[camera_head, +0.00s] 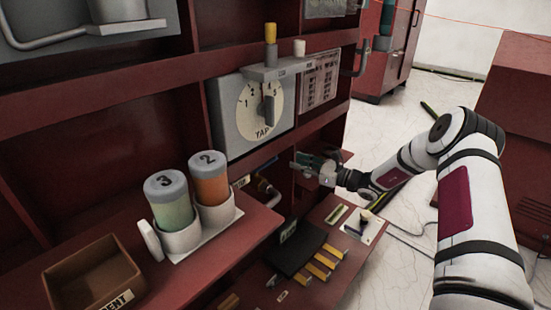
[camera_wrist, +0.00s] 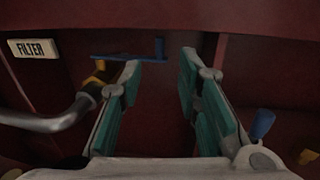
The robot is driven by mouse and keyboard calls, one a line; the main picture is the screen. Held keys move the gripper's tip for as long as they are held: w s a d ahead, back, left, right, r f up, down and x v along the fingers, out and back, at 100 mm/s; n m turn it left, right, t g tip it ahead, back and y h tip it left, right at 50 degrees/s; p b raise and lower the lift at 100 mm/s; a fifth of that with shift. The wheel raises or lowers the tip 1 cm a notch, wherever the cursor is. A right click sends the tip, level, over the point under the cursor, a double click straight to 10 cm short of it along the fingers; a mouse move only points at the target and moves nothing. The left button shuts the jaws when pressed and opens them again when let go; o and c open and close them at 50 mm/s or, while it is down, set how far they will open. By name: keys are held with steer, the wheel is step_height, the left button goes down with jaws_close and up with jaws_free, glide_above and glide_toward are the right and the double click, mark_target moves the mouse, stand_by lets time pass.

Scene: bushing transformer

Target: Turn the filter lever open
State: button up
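The filter lever (camera_wrist: 128,57) is a blue bar lying sideways in the wrist view, with its right end turned up. It sits above a yellow valve body (camera_wrist: 101,72) on a grey pipe (camera_wrist: 50,120), beside the FILTER label (camera_wrist: 35,48). My gripper (camera_wrist: 160,62) is open, with its teal-padded fingers apart and nothing held. The lever's right end appears between the two fingertips; I cannot tell whether it touches them or how far in it is. In the head view my gripper (camera_head: 297,164) is below the dial box, right of the pipe (camera_head: 267,188).
A second blue handle (camera_wrist: 262,123) is at the right in the wrist view. The TAP dial box (camera_head: 252,108) is above my gripper. Cups (camera_head: 195,212) with jars 2 and 3, a brown tray (camera_head: 95,278) and a black block (camera_head: 297,247) stand on shelves.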

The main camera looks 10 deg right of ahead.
mark_target(275, 158)
steer(key=b+x, duration=0.3)
steer(key=x, duration=0.7)
jaws_close()
steer(key=shift+a, duration=0.1)
